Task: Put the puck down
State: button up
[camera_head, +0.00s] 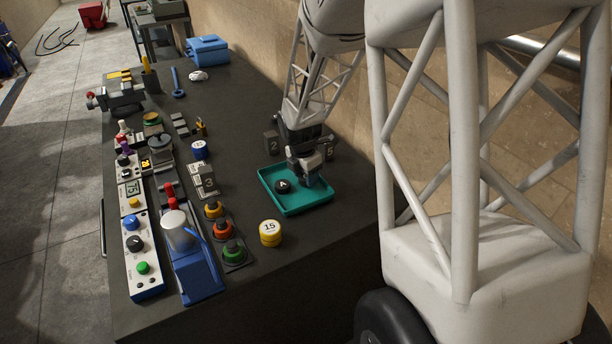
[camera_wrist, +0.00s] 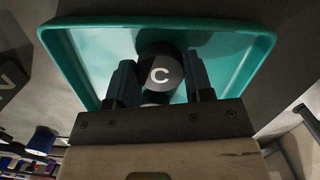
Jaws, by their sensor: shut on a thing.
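My gripper (camera_head: 311,176) is over the right part of the teal tray (camera_head: 312,205), pointing down. In the wrist view its two dark fingers (camera_wrist: 160,82) are shut on a black puck (camera_wrist: 160,72) with a white letter C on top. The tray also shows in the wrist view (camera_wrist: 262,50), beneath the puck. I cannot tell whether the held puck touches the tray floor. In the head view it is mostly hidden by the gripper. Another black puck (camera_head: 283,186) with a small white mark lies in the tray, left of the gripper.
Number blocks (camera_head: 271,142) stand behind the tray. A yellow canister (camera_head: 270,232) stands in front of it. Coloured buttons (camera_head: 223,229), a blue press (camera_head: 193,262) and control boxes (camera_head: 140,245) stand to the left. The front part of the tray is bare.

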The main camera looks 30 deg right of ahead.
aim_at(302, 179)
jog(key=shift+f, duration=0.2)
jog(key=o, duration=0.9)
jog(key=shift+f, duration=0.1)
jog(key=r, duration=0.4)
jog(key=a+r, duration=0.1)
jog(key=r, duration=0.7)
jog(key=shift+s+a+r, duration=0.15)
jog(key=shift+a, duration=0.1)
